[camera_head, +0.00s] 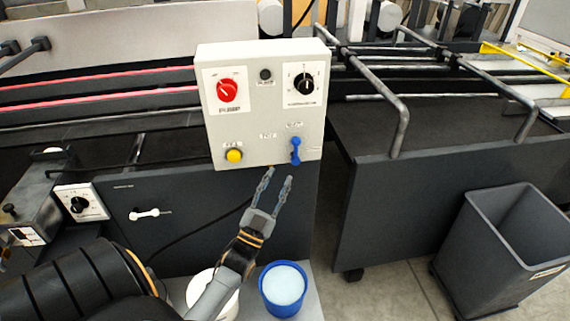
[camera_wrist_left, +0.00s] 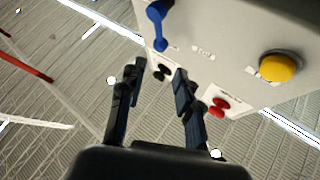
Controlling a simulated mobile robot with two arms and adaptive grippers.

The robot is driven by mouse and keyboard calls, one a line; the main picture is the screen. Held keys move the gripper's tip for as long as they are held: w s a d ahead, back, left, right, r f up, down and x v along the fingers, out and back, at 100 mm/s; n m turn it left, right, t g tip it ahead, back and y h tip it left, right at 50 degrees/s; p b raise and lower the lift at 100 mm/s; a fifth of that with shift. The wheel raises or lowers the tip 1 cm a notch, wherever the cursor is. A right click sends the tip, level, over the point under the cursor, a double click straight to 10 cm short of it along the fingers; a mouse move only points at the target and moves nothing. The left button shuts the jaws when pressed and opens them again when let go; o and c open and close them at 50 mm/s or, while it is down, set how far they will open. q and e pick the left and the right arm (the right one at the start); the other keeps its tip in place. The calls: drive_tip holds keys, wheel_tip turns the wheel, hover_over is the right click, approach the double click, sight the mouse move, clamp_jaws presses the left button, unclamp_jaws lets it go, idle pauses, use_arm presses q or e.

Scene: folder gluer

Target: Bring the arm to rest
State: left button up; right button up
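My left gripper (camera_head: 277,178) is open and empty, just below the lower edge of the white control box (camera_head: 262,126). Its arm comes in from the lower left of the head view. In the left wrist view, the two fingers (camera_wrist_left: 159,77) stand apart with nothing between them. The box shows there at the upper right, with a blue switch (camera_wrist_left: 157,22) and a yellow button (camera_wrist_left: 278,67). In the head view, the blue switch (camera_head: 295,151) is just above the fingertips. My right gripper does not show.
The box also carries a red knob (camera_head: 227,91) and a black knob (camera_head: 304,84). A blue cup (camera_head: 284,312) and a white container (camera_head: 222,305), partly hidden by my arm, stand below. A grey bin (camera_head: 478,250) stands at the right. The dark machine panel (camera_head: 200,229) lies behind my gripper.

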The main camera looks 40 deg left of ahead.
use_arm(q)
drive_tip(key=shift+s+d+f, duration=0.15)
drive_tip(key=shift+s+f, duration=0.25)
drive_tip(key=shift+s, duration=0.2)
drive_tip(key=d+f+g+h, duration=0.1)
drive_tip(key=d+f+g, duration=0.15)
drive_tip(key=f, duration=0.85)
drive_tip(key=d+f+g+h, duration=0.15)
drive_tip(key=f+g, duration=0.25)
drive_tip(key=f, duration=0.6)
drive_tip(key=s+d+f+g+h, duration=0.1)
drive_tip(key=s+d+f+g, duration=0.25)
drive_tip(key=f, duration=0.45)
drive_tip(key=s+d+f+g, duration=0.2)
drive_tip(key=s+f, duration=0.3)
drive_tip(key=f, duration=0.4)
drive_tip(key=s+d+f+g, duration=0.2)
drive_tip(key=s+f, duration=0.4)
drive_tip(key=s, duration=0.4)
drive_tip(key=s+d+f+g, duration=0.2)
drive_tip(key=s+f+g, duration=0.3)
drive_tip(key=s, duration=0.5)
drive_tip(key=s+d+f+g+h, duration=0.1)
drive_tip(key=s+d+f+g, duration=0.1)
drive_tip(key=s+f+g, duration=0.2)
drive_tip(key=s+f, duration=0.3)
drive_tip(key=s, duration=0.3)
drive_tip(key=shift+s, duration=0.25)
